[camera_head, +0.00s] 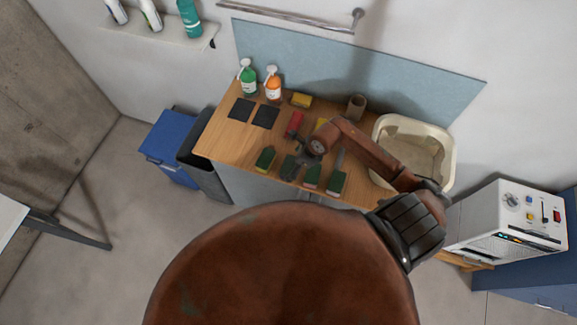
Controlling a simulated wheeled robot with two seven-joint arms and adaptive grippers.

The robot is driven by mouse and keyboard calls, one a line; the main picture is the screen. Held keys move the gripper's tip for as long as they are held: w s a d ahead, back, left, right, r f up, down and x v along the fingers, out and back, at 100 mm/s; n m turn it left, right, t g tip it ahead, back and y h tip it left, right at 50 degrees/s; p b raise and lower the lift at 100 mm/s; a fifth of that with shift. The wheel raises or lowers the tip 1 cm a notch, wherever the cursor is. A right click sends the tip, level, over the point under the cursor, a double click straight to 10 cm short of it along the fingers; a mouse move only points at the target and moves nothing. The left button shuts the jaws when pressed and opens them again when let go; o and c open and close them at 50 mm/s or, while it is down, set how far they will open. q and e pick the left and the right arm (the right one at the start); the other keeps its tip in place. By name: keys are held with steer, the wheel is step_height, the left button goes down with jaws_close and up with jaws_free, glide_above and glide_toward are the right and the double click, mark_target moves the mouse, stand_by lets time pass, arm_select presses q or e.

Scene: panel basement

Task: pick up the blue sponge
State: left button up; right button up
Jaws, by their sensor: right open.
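My right gripper (298,170) is open over the front edge of the wooden counter (222,140), reaching in from the right. Directly by its fingers is a dark sponge (288,168), partly covered; its colour is hard to tell, and I cannot tell whether the fingers touch it. No sponge shows as clearly blue. My left gripper is not in view.
Behind are a red item (294,124), a yellow sponge (301,100), a green bottle (248,78), an orange bottle (273,85) and a brown cup (356,106). A cream basin (444,150) is at the right. Two black pads (241,110) lie at the left.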

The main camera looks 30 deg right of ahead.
mark_target(290, 165)
steer(key=x, duration=0.1)
steer(key=p+x, duration=0.1)
steer(key=x, duration=0.2)
steer(key=shift+w+d+f+p, duration=0.15)
steer(key=shift+d+p, duration=0.15)
steer(key=shift+p, duration=0.05)
steer(key=shift+w+a+f, duration=0.1)
steer(key=shift+f, duration=0.35)
steer(key=c, duration=0.9)
steer(key=shift+r+b, duration=0.35)
steer(key=shift+r, duration=0.2)
steer(key=s+r+b, duration=0.1)
steer(key=s+r, duration=0.3)
steer(key=s+r+b, duration=0.2)
steer(key=s+r, duration=0.2)
steer(key=s, duration=0.1)
steer(key=s+r+b, duration=0.2)
steer(key=s+r, duration=0.2)
steer(key=s, duration=0.1)
steer(key=shift+d, duration=0.4)
